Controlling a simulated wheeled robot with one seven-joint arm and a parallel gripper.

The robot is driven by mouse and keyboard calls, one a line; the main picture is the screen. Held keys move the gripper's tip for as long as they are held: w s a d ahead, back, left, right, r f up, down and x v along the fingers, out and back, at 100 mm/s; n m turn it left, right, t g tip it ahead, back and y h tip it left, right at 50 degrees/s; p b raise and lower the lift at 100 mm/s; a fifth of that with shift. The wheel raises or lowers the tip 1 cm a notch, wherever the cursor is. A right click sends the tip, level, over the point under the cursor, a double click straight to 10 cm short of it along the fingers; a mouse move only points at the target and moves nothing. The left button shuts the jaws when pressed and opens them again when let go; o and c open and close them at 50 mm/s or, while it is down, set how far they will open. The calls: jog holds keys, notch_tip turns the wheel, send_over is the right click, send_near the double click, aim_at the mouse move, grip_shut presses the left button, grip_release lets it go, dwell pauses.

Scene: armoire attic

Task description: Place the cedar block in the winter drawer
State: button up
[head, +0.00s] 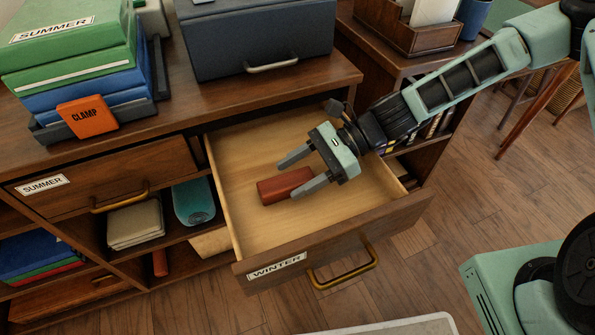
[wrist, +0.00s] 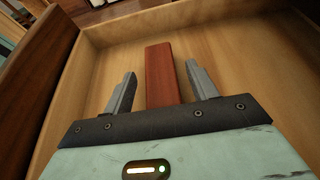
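The winter drawer (head: 336,237) is pulled open, with a white WINTER label on its front. A reddish-brown cedar block (head: 284,186) lies inside on the pale wooden floor of the drawer. My gripper (head: 297,172) is over the drawer, with its fingers apart on either side of the block. In the wrist view the block (wrist: 160,75) lies between the two fingers (wrist: 160,88), with a visible gap to each. Part of the block's near end is hidden by the gripper body in the wrist view.
The SUMMER drawer (head: 110,188) is shut at the left. Green and blue boxes and an orange CLAMP box (head: 87,117) stand on the top at left, near a dark grey case (head: 262,45). Open shelves below hold folded cloth (head: 135,223) and a teal item (head: 194,202).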

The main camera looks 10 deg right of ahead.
jog(key=shift+d+r, duration=0.1)
jog(key=p+v, duration=0.3)
jog(key=v, duration=0.8)
jog(key=shift+w, duration=0.15)
jog(key=shift+w+d, duration=0.1)
jog(key=shift+d, duration=0.3)
